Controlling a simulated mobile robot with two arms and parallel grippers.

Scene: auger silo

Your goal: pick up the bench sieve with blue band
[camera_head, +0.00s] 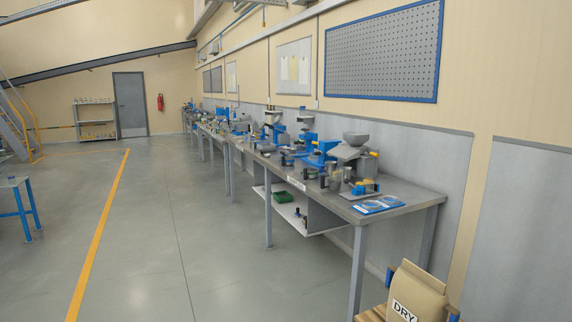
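I cannot make out the bench sieve with blue band for sure. Several small blue and grey items crowd the long workbench (408,194) along the right wall, too small to tell apart. Near its close end stand a machine with a grey hopper (355,139) and a blue machine (320,154). Flat blue-and-white sheets (378,204) lie near the bench's close corner. Neither of my grippers is in view.
A tan sack marked DRY (417,290) stands at the bottom right. A green tray (284,196) sits on the bench's lower shelf. A blue-legged table (18,182) is at the left. The grey floor (165,235) is clear, with a yellow line (101,230).

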